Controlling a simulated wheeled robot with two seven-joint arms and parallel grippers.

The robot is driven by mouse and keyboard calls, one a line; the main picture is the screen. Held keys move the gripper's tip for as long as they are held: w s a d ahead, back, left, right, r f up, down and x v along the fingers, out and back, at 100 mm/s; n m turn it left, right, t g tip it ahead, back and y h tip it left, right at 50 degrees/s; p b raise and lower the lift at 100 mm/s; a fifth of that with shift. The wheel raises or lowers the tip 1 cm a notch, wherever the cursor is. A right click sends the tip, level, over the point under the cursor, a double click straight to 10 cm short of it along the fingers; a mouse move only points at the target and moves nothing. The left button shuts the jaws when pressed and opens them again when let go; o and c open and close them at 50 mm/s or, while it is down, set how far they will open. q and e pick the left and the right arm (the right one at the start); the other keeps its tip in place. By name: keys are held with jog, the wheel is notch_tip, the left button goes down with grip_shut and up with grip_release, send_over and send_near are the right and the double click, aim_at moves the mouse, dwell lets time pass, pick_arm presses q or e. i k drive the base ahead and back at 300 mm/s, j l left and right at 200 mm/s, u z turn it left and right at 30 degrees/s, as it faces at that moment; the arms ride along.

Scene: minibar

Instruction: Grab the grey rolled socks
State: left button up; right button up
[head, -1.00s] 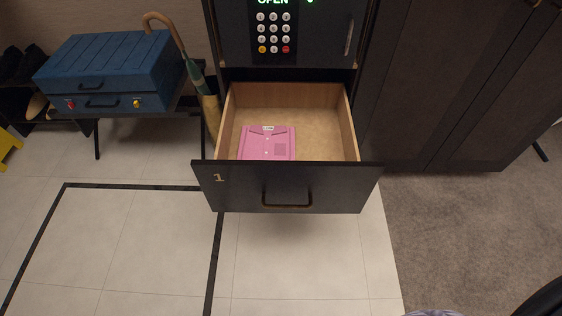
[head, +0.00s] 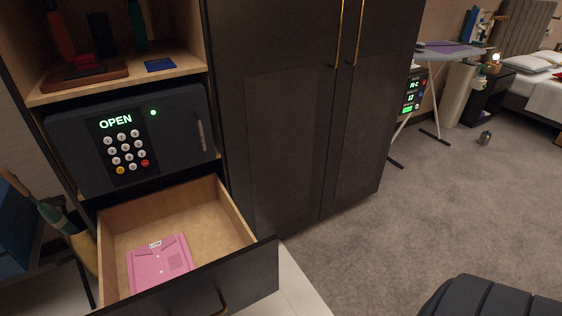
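I see no grey rolled socks in the head view. An open wooden drawer (head: 232,214) with a dark front holds a folded pink shirt (head: 160,268) with a small white label; the rest of the drawer floor that shows is bare. Neither of my grippers is in view.
A dark safe (head: 130,138) with a lit OPEN display sits above the drawer, under a shelf (head: 180,75). A tall dark wardrobe (head: 290,130) stands to the right. Carpet (head: 400,220) is open beyond it, toward an ironing board (head: 445,48) and a bed (head: 535,85). A dark padded seat (head: 490,300) is bottom right.

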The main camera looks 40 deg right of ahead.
aim_at(420, 48)
jog(key=z, duration=2.3)
jog(key=i+l+z, duration=0.2)
jog(key=i, duration=0.35)
jog(key=i+l+z, duration=0.1)
jog(key=i+z, duration=0.15)
jog(key=i, duration=1.85)
